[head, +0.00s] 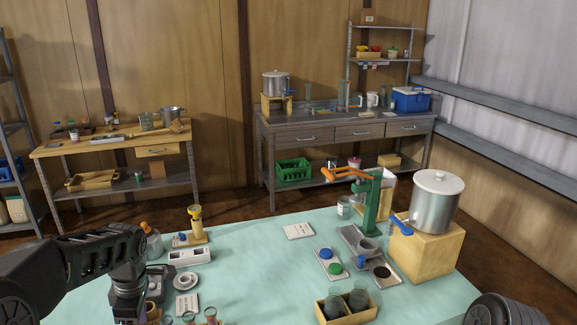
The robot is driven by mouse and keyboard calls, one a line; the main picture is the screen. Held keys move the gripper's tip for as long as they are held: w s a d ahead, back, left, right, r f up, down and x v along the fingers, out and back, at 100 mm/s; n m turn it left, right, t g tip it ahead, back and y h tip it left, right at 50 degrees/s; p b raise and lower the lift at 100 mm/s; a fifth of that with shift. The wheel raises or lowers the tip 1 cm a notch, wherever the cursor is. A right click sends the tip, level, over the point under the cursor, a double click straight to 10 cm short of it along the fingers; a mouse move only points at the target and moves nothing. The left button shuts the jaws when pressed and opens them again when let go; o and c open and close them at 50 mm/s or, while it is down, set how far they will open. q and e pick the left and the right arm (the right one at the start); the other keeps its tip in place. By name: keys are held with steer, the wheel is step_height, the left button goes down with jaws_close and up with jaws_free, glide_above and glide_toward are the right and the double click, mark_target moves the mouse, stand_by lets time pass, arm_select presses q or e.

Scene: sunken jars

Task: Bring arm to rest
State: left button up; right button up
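My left arm comes in from the left over the pale green table (245,275). Its gripper (132,310) points down at the lower left, close to several small jars. Its fingertips are too dark and cut off by the lower edge to tell whether they are open or shut, or whether anything is between them. Only a dark rounded part of my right arm shows at the lower right corner; its gripper is out of view.
Near my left gripper are a saucer with a ring (186,281), a white tray (190,257) and a card (187,304). A green press (374,210), a steel pot (436,203) on a wooden block, and a jar crate (347,313) stand right. The table's middle is clear.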

arm_select(q)
steer(key=w+d+f+m+t+h+b, duration=0.15)
steer(key=w+d+f+m+t, duration=0.3)
steer(key=d+f+m, duration=0.65)
steer(key=s+d+f+m+h+b, duration=0.1)
steer(key=s+d+f+m, duration=0.1)
steer(key=d+f, duration=0.25)
steer(key=s+d+f+m+h+b, duration=0.1)
steer(key=s+d+f+m, duration=0.15)
steer(key=f, duration=0.35)
steer(key=s+d+f+m+g+b, duration=0.1)
steer(key=s+d+f+b, duration=0.1)
steer(key=s+f, duration=0.4)
steer(key=s+d+f+m+g+h+b, duration=0.1)
steer(key=s+d+f+b, duration=0.1)
steer(key=s+d+f, duration=0.3)
steer(key=s+d+f+m+g+h+b, duration=0.1)
steer(key=s+d+f+g+b, duration=0.1)
steer(key=s+f, duration=0.5)
steer(key=s+d, duration=0.1)
steer(key=s, duration=0.3)
steer(key=shift+s+d, duration=0.15)
steer(key=shift+d, duration=0.1)
